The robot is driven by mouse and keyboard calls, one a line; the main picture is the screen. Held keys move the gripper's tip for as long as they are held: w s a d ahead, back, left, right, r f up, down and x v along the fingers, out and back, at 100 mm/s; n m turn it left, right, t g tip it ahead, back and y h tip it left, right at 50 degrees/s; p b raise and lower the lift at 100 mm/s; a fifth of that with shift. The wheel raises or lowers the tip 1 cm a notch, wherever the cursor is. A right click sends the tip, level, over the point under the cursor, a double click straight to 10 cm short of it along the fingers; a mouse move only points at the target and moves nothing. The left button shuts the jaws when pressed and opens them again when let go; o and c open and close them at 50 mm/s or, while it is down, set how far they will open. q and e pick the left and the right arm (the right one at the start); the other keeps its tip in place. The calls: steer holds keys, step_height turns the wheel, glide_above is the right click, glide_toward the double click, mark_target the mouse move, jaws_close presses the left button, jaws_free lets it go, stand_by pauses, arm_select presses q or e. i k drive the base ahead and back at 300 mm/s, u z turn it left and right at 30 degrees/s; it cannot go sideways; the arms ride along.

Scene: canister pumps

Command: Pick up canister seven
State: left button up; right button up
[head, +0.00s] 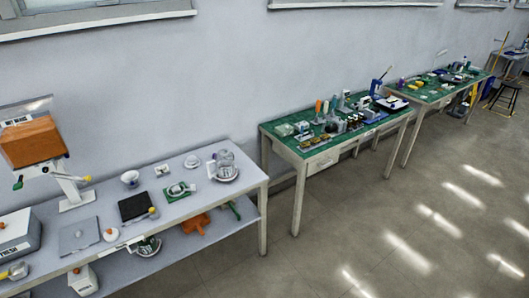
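No canister marked seven can be made out; any labels on the small objects are too small to read. Several small upright containers, one of them orange (318,106), stand on the middle green-topped table (276,128). Some of them may be canisters, but I cannot tell at this size. Neither of my grippers is in view.
Another green-topped table (431,95) and a stool (507,93) are farther right. The floor (350,220) in front is clear.

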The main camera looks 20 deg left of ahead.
mark_target(226, 170)
steer(key=i, duration=1.05)
steer(key=u, duration=0.9)
steer(key=i, duration=0.7)
steer(key=u, duration=0.85)
